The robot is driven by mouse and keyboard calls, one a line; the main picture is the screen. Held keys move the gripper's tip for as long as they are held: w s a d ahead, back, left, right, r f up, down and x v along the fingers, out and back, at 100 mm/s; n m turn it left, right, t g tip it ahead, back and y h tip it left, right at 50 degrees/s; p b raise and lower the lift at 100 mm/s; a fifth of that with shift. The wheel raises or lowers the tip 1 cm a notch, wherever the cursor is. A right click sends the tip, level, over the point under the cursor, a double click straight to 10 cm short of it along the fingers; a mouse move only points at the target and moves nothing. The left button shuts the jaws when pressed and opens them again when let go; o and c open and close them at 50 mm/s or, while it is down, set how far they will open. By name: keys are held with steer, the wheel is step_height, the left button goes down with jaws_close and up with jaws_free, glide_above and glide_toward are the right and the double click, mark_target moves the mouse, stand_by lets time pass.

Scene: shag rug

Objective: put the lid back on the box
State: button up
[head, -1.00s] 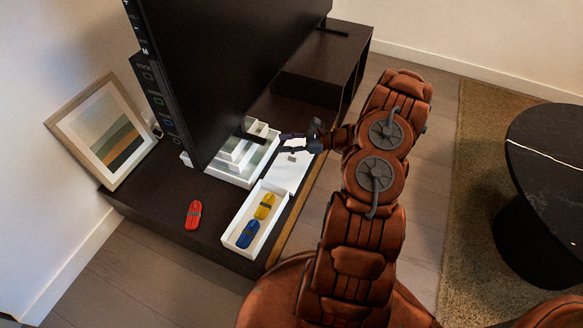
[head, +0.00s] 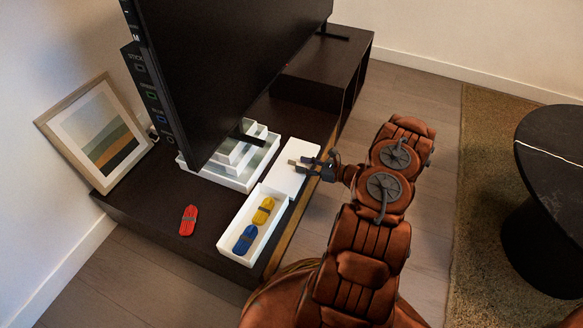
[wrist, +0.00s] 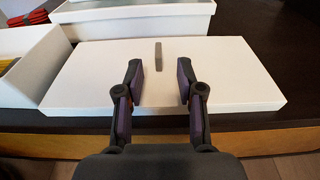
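The open white box (head: 224,243) stands on the dark TV bench with a yellow bundle (head: 263,210) and a blue bundle (head: 245,239) inside. The white lid (head: 285,177) lies flat on the bench just behind the box; it also fills the middle of the wrist view (wrist: 225,75). A small grey handle (wrist: 158,57) stands up from the lid's middle. My gripper (head: 307,164) is low over the lid's front side. In the wrist view my gripper (wrist: 157,82) is open, its fingers apart on either side of the handle's line and short of it.
A red bundle (head: 188,220) lies on the bench left of the box. Stacked white trays (head: 235,172) stand left of the lid, under the large TV (head: 225,70). A framed picture (head: 100,135) leans at the wall. A round black table (head: 555,190) is at right.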

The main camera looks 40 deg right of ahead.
mark_target(296, 163)
steer(key=shift+r+b+x, duration=0.15)
steer(key=shift+b+x, duration=0.35)
steer(key=shift+x, duration=0.7)
steer(key=shift+r+b+x, duration=0.15)
steer(key=shift+b+x, duration=0.35)
steer(key=shift+x, duration=0.65)
steer(key=shift+a, duration=0.15)
jaws_close()
